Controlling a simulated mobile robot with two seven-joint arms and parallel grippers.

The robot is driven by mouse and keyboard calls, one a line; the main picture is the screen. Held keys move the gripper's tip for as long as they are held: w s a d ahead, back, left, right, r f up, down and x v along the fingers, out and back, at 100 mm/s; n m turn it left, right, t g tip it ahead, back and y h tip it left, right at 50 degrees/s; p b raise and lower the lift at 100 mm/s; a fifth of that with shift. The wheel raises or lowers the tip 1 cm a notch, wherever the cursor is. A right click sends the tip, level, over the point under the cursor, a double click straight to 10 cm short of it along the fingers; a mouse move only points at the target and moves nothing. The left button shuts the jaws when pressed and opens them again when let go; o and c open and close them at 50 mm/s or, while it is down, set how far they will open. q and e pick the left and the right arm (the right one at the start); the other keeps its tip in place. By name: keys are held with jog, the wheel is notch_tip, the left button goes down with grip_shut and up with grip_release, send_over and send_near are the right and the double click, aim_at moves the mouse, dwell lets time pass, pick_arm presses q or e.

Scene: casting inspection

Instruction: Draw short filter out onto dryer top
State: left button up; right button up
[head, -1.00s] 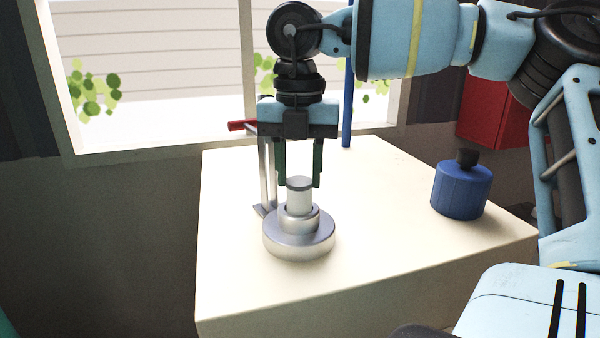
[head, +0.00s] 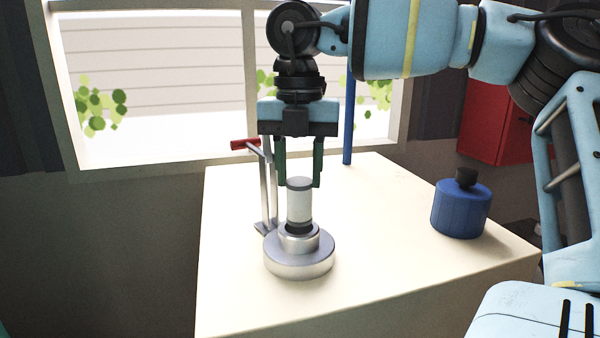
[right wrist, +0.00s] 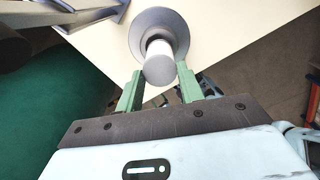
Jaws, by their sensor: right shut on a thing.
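The short filter (head: 299,208) is a pale upright cylinder with a grey cap and a dark band near its lower end. My right gripper (head: 300,182) points down with its green fingers on either side of the filter's top and is shut on it. The filter stands over the round stepped metal housing (head: 299,266); its lower end meets the opening, and I cannot tell how much is inside. The housing sits on the cream dryer top (head: 390,270). The right wrist view shows the filter's cap (right wrist: 160,68) between the fingers. My left gripper is not in view.
A metal stand with a red handle (head: 245,145) is close behind and left of the housing. A blue canister with a black knob (head: 461,210) stands at the right. A blue pole (head: 348,120) rises at the back edge. The top between housing and canister is clear.

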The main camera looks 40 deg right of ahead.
aim_at(299, 181)
jog(key=shift+r, duration=0.15)
jog(key=shift+r+p, duration=0.3)
jog(key=shift+r, duration=1.7)
